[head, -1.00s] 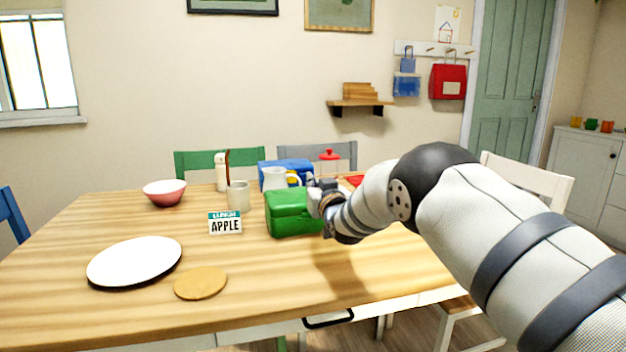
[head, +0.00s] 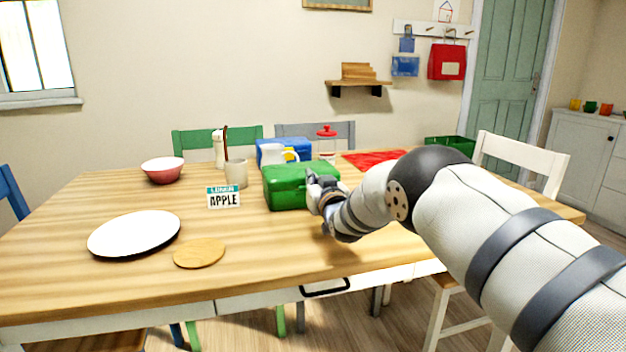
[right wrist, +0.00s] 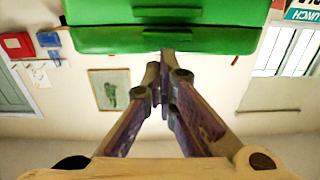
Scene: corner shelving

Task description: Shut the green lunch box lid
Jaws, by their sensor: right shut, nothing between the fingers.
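The green lunch box (head: 288,190) stands on the wooden table, and its lid looks down on the body. In the right wrist view the picture is upside down, and the box (right wrist: 160,38) shows a dark seam between its two green parts. My right gripper (head: 316,186) is at the right front of the box in the head view, hiding part of it. In the right wrist view its fingers (right wrist: 165,62) are together and empty, with their tips close to the box's edge; I cannot tell whether they touch. My left gripper is in neither view.
A LUNCH APPLE sign (head: 223,197), a cup (head: 236,173) and a white mug (head: 273,155) stand near the box. A blue box (head: 296,149) is behind it, and a red cloth (head: 375,159) lies to the right. The table's front middle is clear.

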